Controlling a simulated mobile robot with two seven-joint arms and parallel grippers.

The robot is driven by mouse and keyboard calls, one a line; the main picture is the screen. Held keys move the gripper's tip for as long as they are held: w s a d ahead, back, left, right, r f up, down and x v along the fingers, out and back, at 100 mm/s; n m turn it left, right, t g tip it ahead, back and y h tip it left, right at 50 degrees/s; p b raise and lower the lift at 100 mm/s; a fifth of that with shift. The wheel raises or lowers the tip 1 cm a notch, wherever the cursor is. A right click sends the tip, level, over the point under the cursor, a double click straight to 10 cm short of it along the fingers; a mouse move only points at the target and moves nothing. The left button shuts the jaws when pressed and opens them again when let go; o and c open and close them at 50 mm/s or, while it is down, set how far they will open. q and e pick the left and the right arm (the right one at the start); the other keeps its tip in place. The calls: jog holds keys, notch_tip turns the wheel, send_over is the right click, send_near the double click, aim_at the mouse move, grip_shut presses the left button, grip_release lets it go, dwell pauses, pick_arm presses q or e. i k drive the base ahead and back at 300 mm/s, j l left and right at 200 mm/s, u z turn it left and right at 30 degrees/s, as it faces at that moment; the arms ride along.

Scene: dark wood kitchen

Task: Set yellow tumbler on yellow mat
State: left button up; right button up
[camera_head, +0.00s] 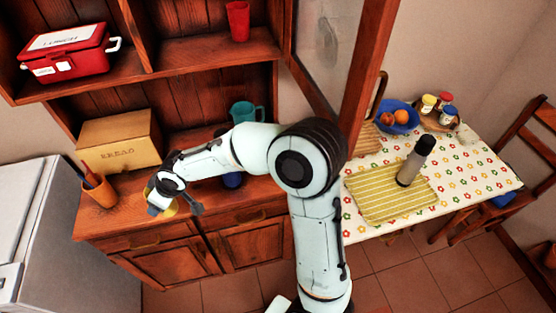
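My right arm comes in from the bottom and reaches across to the left. Its gripper (174,205) is low over the front of the wooden cupboard's counter. Something yellow, probably the yellow tumbler (171,210), shows between its fingers and is mostly hidden by them. I cannot tell whether the fingers press on it. My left gripper is not in view.
A bread box (119,142), an orange-brown utensil pot (99,190) and a teal mug (243,112) stand on the counter. A blue object is partly behind my arm. On the table are a blue fruit bowl (398,128) and several jars. The mat's left part is clear.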

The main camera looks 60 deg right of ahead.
aim_at(376, 199)
jog(key=k+z, duration=0.25)
jog(key=k+l+z, duration=0.1)
jog(key=k+z, duration=0.15)
jog(key=i+z, duration=0.1)
jog(key=z, duration=0.35)
jog(key=i+l+z, duration=0.1)
jog(key=z, duration=0.35)
jog(key=i+z, duration=0.1)
jog(key=z, duration=0.35)
jog(key=i+j, duration=0.2)
jog(key=i, duration=0.4)
